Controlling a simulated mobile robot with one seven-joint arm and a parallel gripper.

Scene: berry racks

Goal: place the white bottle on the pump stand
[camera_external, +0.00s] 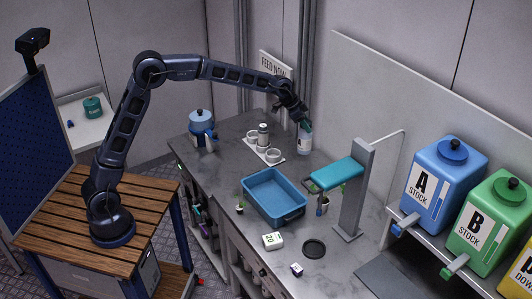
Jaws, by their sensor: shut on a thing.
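My gripper (302,121) is at the back of the grey counter, at the end of my outstretched arm. It is shut on the upper part of a white bottle (305,141), which looks upright with a dark label patch. I cannot tell whether the bottle's base touches the counter. A grey post with a teal top (335,173) and a thin bent tube, which looks like the pump stand, stands to the right and nearer the camera. The bottle is apart from it. Small green and blue items show under the teal top, partly hidden.
A blue bin (273,207) lies left of the stand. A white tray (277,159) with cups and a blue pot (201,124) stand behind it. A white timer (273,241), dark disc (314,248) and purple box (296,269) lie in front. Stock containers (440,190) line the right shelf.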

